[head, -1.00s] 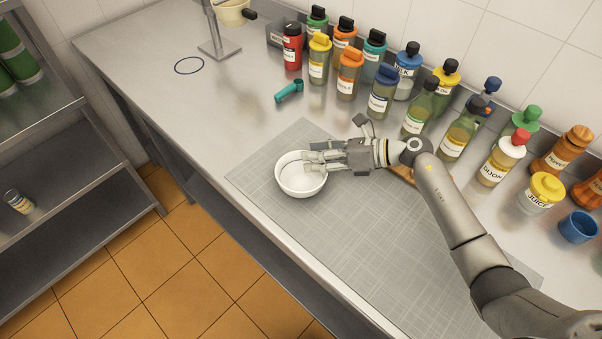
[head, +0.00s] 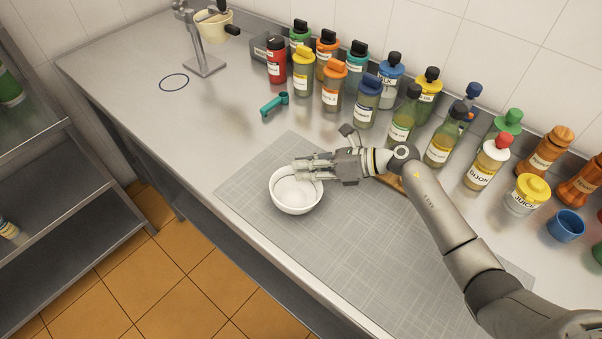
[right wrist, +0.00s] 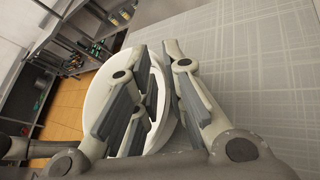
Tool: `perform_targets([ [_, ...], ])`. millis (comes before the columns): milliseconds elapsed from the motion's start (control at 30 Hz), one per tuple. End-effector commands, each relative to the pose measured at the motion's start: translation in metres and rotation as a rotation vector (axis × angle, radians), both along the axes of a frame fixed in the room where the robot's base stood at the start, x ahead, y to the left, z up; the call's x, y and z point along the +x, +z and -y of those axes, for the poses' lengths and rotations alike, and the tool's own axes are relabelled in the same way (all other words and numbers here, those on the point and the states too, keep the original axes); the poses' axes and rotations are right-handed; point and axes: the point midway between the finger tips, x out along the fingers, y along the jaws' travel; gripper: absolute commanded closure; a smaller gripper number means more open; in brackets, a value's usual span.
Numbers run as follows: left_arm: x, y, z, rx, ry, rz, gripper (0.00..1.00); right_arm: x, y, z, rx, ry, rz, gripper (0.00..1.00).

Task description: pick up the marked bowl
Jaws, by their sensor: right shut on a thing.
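A white bowl (head: 296,204) is at the left part of the grey mat on the steel counter. I see no mark on it. My right gripper (head: 297,169) reaches in from the right and is shut on the bowl at its far rim. In the right wrist view the bowl (right wrist: 98,92) lies behind and between the fingers of the right gripper (right wrist: 156,52). Whether the bowl touches the mat or hangs just above it is hard to tell. My left gripper is not in view.
Several bottles and jars, such as the red bottle (head: 276,68) and juice jar (head: 525,196), line the wall. A teal tool (head: 274,104) lies beyond the grey mat (head: 350,265).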

Motion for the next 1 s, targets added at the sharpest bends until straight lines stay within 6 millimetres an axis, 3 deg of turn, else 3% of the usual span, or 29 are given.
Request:
perform_targets([
  [300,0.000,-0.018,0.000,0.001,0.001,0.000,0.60,-0.002,0.032,0.002,-0.001,0.001,0.008,1.00],
  [667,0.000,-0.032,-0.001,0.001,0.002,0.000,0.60,-0.045,0.088,0.026,-0.003,0.001,0.008,1.00],
  [1000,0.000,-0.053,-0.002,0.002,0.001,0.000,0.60,-0.098,0.112,0.055,-0.003,0.000,0.004,1.00],
])
